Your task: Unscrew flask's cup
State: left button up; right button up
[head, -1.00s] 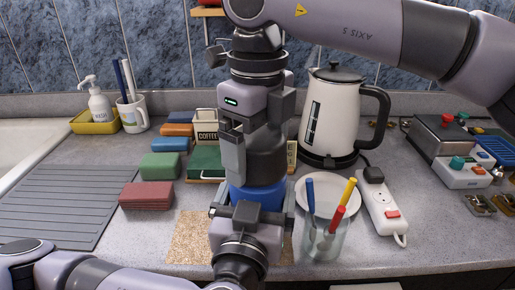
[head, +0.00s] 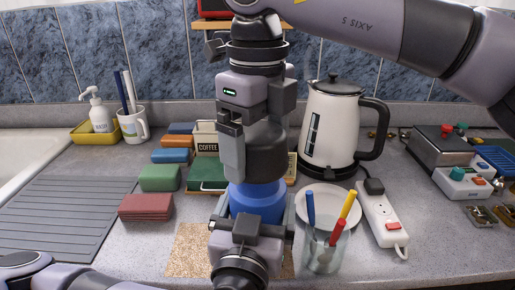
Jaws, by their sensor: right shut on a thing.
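The flask's blue body (head: 258,203) stands upright in the middle of the head view, its lower part hidden behind my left gripper. Its dark grey cup (head: 267,150) is above the blue part. My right gripper (head: 233,155) comes down from above and is shut on the cup, one finger showing on its near left side. I cannot tell whether the cup still touches the body. My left gripper (head: 252,212) reaches in low from the front, with its fingers on either side of the blue body. Whether they press on it is not clear.
A glass of markers (head: 325,250) stands close right of the flask, before a white plate (head: 340,195). A power strip (head: 382,220) and kettle (head: 331,130) are farther right. Coloured blocks (head: 146,207) and a coffee tin (head: 206,138) are left and behind. A cork mat (head: 190,250) lies below.

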aim_at(258, 131)
jog(key=shift+r, duration=1.7)
pick_arm(q)
jog(key=o, duration=1.7)
pick_arm(e)
jog(key=shift+s+f, duration=0.1)
